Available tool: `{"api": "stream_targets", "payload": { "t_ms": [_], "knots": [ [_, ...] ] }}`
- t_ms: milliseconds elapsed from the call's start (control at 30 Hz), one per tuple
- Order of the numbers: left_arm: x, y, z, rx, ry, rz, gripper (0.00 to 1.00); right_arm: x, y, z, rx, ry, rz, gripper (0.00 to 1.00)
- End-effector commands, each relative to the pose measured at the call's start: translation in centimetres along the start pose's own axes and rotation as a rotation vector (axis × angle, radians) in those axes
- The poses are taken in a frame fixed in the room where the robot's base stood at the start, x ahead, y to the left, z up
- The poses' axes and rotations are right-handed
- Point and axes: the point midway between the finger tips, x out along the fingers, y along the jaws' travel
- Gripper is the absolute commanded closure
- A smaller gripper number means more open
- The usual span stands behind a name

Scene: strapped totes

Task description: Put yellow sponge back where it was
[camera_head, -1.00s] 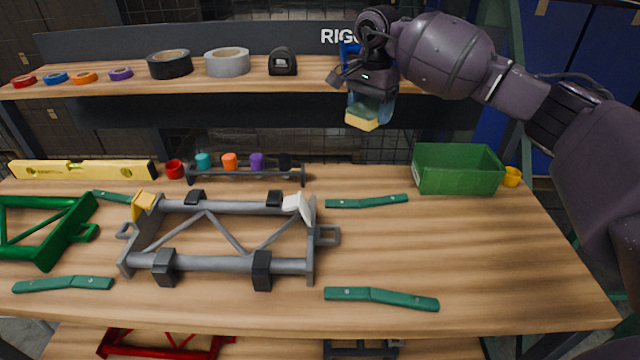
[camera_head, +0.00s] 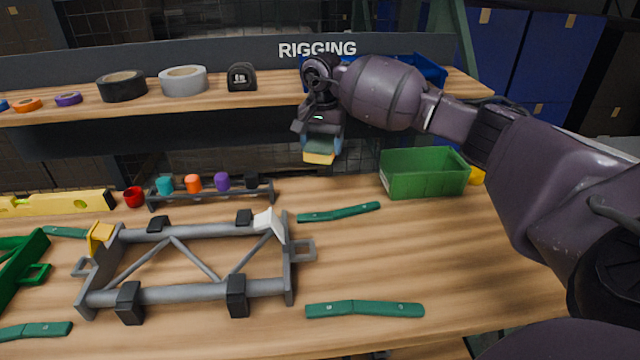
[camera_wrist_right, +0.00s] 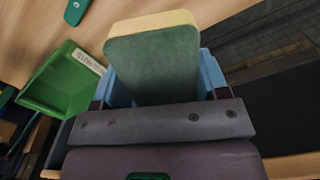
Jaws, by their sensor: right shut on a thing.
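The yellow sponge (camera_head: 319,158) has a green scouring side and hangs below my right gripper (camera_head: 321,146). In the right wrist view the sponge (camera_wrist_right: 153,62) shows its green face and yellow edge. My right gripper (camera_wrist_right: 160,92) is shut on it, with its blue fingers on either side. It is held in front of the shelf and above the back of the bench, left of the green bin (camera_head: 424,174). The green bin also shows in the right wrist view (camera_wrist_right: 62,80). My left gripper is not in view.
A blue bin (camera_head: 428,70) stands on the upper shelf (camera_head: 215,100), partly hidden behind my right arm; tape rolls and a tape measure (camera_head: 241,77) stand further left. A grey frame (camera_head: 180,290) and green bars lie on the bench. The bench's right part is mostly clear.

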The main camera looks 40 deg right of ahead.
Motion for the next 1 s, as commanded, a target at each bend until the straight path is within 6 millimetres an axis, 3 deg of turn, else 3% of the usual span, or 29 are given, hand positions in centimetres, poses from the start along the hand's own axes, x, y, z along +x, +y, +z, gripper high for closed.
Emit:
{"api": "stream_targets", "payload": {
  "t_ms": [33,200,533,833,1000],
  "knots": [
    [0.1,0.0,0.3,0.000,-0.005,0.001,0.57,1.5,0.0,0.0,0.000,-0.004,0.005,0.58],
    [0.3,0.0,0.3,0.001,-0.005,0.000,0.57,4.3,0.0,0.0,0.001,-0.003,0.003,0.58],
    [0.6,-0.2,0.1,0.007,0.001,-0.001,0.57,6.3,0.0,0.0,0.001,0.000,0.001,0.58],
    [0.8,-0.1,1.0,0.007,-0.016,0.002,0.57,10.9,0.0,0.0,0.001,-0.003,0.003,0.58],
    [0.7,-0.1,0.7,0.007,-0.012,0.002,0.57,11.1,0.0,0.0,0.001,0.001,0.000,0.58]
  ]
}}
